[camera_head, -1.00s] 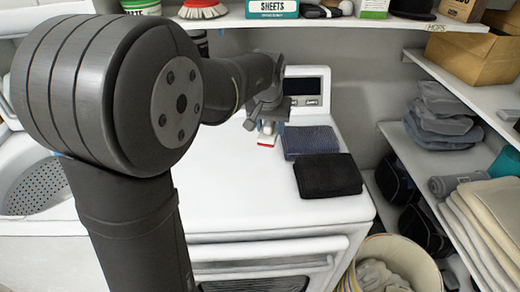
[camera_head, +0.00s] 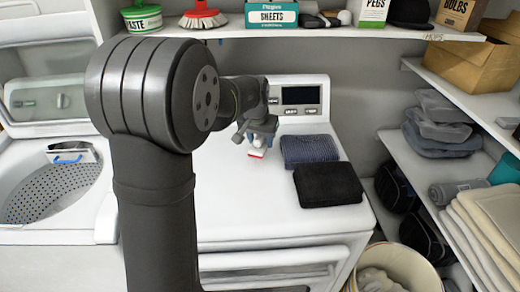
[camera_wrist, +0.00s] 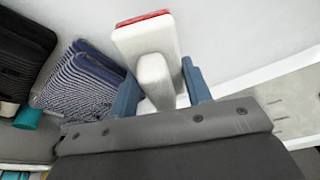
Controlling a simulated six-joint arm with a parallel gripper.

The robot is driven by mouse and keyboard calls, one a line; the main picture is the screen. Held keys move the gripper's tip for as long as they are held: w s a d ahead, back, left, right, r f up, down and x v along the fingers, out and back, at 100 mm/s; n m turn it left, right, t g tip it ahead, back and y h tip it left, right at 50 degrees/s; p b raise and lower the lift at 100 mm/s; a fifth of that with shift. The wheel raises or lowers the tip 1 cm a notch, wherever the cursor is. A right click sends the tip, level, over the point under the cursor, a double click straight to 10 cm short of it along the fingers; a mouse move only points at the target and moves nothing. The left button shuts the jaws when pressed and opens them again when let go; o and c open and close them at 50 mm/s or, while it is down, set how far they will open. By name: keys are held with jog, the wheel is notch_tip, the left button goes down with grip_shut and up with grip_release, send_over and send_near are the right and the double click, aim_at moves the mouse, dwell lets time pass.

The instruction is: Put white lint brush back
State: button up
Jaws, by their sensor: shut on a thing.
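The white lint brush (camera_head: 256,152) with a red edge is held in my gripper (camera_head: 258,136) over the white dryer top, left of the folded blue cloth (camera_head: 310,149). Whether it touches the dryer top cannot be told. In the wrist view, the brush (camera_wrist: 155,62) has its red-edged end pointing up in the picture. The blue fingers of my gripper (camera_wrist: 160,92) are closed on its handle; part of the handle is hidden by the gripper.
A black folded cloth (camera_head: 328,184) lies in front of the blue one. A shelf (camera_head: 330,31) above holds a SHEETS box (camera_head: 271,14), a red brush (camera_head: 203,15) and other goods. Side shelves with cloths stand right. An open washer (camera_head: 55,190) is left.

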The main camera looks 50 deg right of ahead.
aim_at(258, 137)
jog(key=shift+w+f, duration=0.1)
jog(key=shift+f, duration=1.95)
jog(key=shift+f, duration=0.2)
jog(key=o, duration=1)
jog(key=shift+c, duration=0.2)
jog(key=shift+r, duration=0.1)
jog(key=v, duration=1.2)
jog(key=shift+r, duration=0.1)
